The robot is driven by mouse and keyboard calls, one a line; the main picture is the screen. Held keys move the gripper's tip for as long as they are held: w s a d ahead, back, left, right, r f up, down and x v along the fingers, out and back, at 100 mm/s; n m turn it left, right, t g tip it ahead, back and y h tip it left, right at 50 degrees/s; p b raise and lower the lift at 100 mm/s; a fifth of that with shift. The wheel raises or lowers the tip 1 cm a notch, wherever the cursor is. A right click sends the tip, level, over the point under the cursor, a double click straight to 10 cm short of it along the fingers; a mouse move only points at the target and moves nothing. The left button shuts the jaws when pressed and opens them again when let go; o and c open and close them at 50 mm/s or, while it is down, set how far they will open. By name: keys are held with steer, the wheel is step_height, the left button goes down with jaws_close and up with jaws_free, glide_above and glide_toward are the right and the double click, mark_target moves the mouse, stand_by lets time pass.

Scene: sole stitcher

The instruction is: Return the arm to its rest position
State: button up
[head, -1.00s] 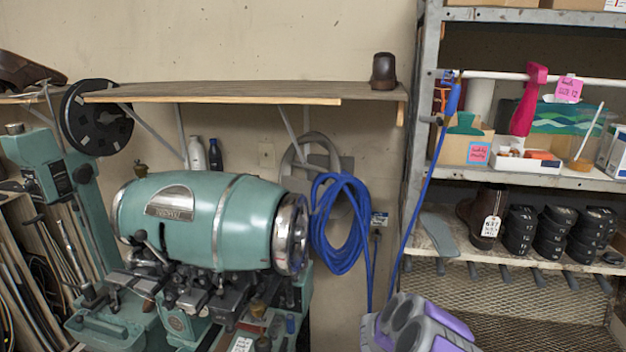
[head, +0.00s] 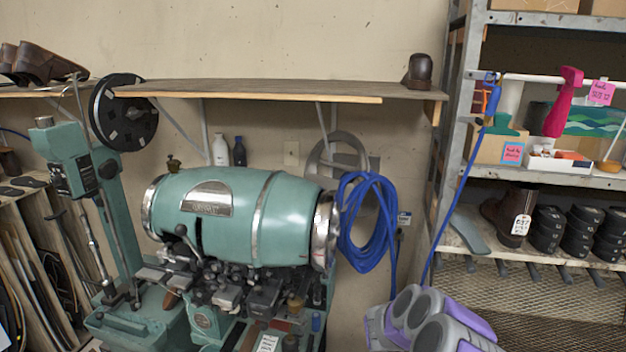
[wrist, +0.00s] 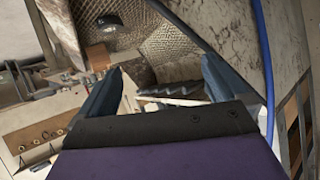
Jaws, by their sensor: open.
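My arm (head: 440,325), in grey and purple, shows at the bottom right of the head view, in front of the metal shelving. Its end is not visible there. In the wrist view my gripper (wrist: 160,92) shows as two dark blue fingers set wide apart, one at the left and one at the right. It is open, with nothing between the fingertips. Beyond it is a tilted view of a mesh panel and shelf parts.
A green stitching machine (head: 230,215) stands left of my arm. A wooden wall shelf (head: 250,90) holds shoes. A coiled blue hose (head: 370,225) hangs on the wall. Metal shelving (head: 540,175) with boxes, a boot (head: 508,215) and black heel stacks stands close at the right.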

steer(key=w+a+r+n+t+y+b, duration=0.25)
steer(key=a+r+y, duration=0.25)
steer(key=a, duration=0.4)
steer(key=w+a+r+n+t+y+b, duration=0.1)
steer(key=w+a+r+n+t+y, duration=0.3)
steer(key=a, duration=0.6)
steer(key=s+a+r+n+g+y+b, duration=0.25)
steer(key=s+a+r+n+y, duration=0.3)
steer(key=s+a, duration=0.65)
steer(key=s+f+n+g+b, duration=0.25)
steer(key=s+g, duration=0.35)
steer(key=s, duration=1.2)
steer(key=s+d+f+g+h, duration=0.1)
steer(key=s+d, duration=0.3)
steer(key=s, duration=0.3)
steer(key=s+d+f+g+h+b, duration=0.1)
steer(key=s+d, duration=0.3)
steer(key=s, duration=0.4)
steer(key=s+d+f+g+h+b, duration=0.1)
steer(key=s+d+f+g, duration=0.1)
steer(key=s, duration=0.5)
steer(key=shift+s+d+f+g+h, duration=0.3)
steer(key=shift+d+g, duration=0.4)
steer(key=shift+d, duration=0.3)
